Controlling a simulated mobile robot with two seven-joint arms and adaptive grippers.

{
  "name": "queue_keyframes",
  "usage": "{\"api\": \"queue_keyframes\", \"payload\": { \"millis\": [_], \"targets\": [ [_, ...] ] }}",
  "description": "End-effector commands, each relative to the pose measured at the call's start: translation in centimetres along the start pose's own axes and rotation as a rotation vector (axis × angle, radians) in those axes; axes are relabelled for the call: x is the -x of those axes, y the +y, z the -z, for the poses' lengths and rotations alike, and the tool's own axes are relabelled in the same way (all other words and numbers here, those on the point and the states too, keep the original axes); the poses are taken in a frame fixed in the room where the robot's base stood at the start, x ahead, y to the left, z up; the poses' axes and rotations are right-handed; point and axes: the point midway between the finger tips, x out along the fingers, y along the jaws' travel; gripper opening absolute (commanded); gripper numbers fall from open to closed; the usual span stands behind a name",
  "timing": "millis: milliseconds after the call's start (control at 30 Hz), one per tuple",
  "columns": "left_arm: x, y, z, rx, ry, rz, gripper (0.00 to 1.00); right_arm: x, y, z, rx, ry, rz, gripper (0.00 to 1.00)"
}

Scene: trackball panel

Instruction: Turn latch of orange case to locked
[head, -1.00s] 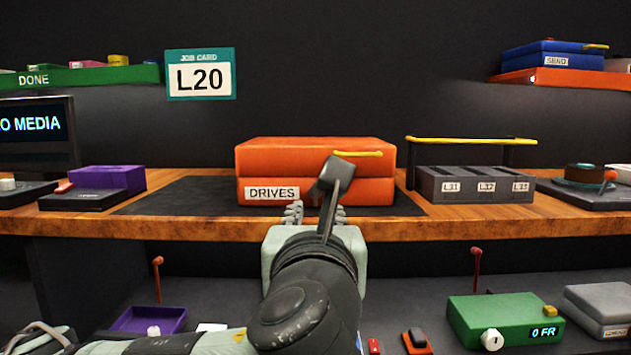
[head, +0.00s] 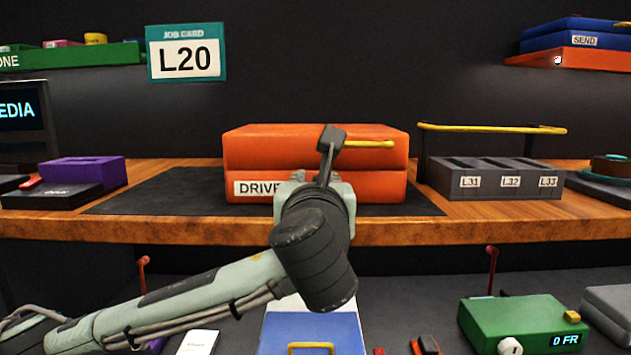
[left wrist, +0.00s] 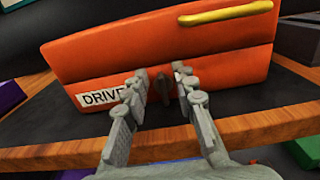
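The orange case (head: 380,187) lies on a dark mat on the wooden shelf, with a white DRIVES label and a yellow handle (head: 372,144). It also fills the upper part of the left wrist view (left wrist: 90,55). A small dark latch (left wrist: 163,88) stands about upright on its front face; in the head view my arm hides it. My left gripper (left wrist: 160,82) is open in front of the case, its two fingers on either side of the latch in the picture. I cannot tell whether they touch it. In the head view the left gripper (head: 315,180) is mostly covered by my wrist.
A grey rack (head: 490,178) with a yellow bar stands right of the case, a purple box (head: 82,170) to the left. The shelf's wooden front edge (head: 130,230) runs below my gripper. A blue case (head: 312,330) and a green box (head: 525,318) are lower down.

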Motion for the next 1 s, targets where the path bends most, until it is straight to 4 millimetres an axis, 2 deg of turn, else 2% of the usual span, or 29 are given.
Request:
{"api": "queue_keyframes", "payload": {
  "millis": [300, 533, 1000],
  "targets": [
    [-0.38, -0.01, -0.03, 0.000, 0.000, 0.001, 0.27, 0.00, -0.04, 0.18, -0.001, 0.007, 0.001, 0.00],
    [-0.36, -0.01, 0.00, 0.000, 0.000, 0.001, 0.00, 0.00, -0.04, 0.18, -0.001, 0.007, 0.001, 0.00],
    [-0.35, 0.00, 0.41, 0.030, 0.011, 0.001, 0.00, 0.01, 0.05, -0.29, 0.001, -0.021, -0.001, 0.00]
  ]
}}
